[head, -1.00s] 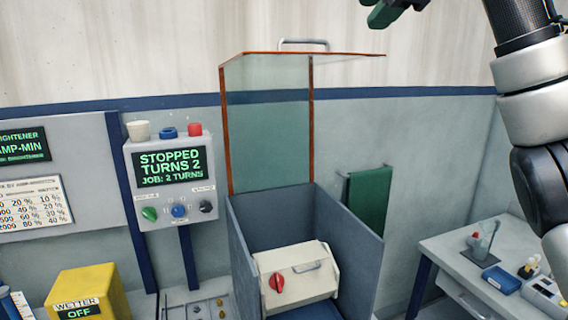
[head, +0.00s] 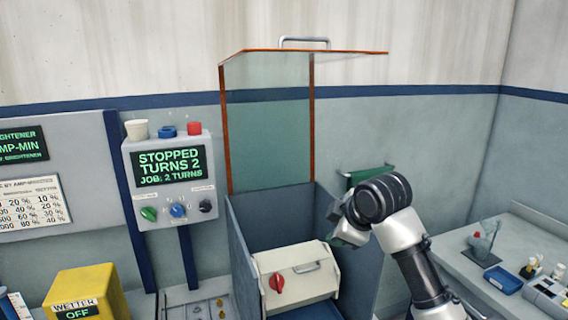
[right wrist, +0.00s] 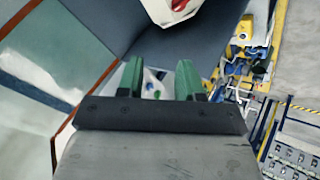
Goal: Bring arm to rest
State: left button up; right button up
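My right arm (head: 410,240) comes in from the lower right in the head view, with its wrist by the right wall of the open blue-grey cabinet. Its fingers are mostly hidden there behind the wrist. In the right wrist view, my right gripper (right wrist: 159,82) shows two green fingers spread apart with nothing between them. My left gripper is not in view.
The cabinet (head: 248,225) holds a cream box (head: 312,258) with a red knob; its clear orange-edged hood (head: 268,140) is raised. A control panel (head: 190,205) reads "STOPPED TURNS 2". A green towel (head: 362,174) hangs behind my wrist. A bench (head: 455,255) with small items stands right.

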jog(key=s+d+f+m+g+h, duration=0.1)
jog(key=s+d+f+m, duration=0.15)
jog(key=s+f, duration=0.7)
jog(key=s+d+f+m+g, duration=0.1)
jog(key=s+f+m, duration=0.45)
jog(key=f, duration=0.75)
jog(key=s+d+f+m+g+h, duration=0.1)
jog(key=s+d+f+m, duration=0.2)
jog(key=s, duration=0.9)
jog(key=s+d+f+m+g+h, duration=0.1)
jog(key=s+d+f+m, duration=0.15)
jog(key=s, duration=0.85)
notch_tip(320, 180, down, 35)
jog(key=s+g+b, duration=0.1)
jog(key=s+b, duration=0.1)
jog(key=b, duration=0.4)
jog(key=s+d+f+b, duration=0.1)
jog(key=s+f+b, duration=0.1)
jog(key=s+f, duration=0.5)
jog(key=s+d+f+g+b, duration=0.1)
jog(key=s+d+f+b, duration=0.1)
jog(key=s+f, duration=0.6)
notch_tip(320, 180, down, 3)
jog(key=shift+s+d+r+h, duration=0.1)
jog(key=shift+s+d+h, duration=0.1)
jog(key=shift+h, duration=0.1)
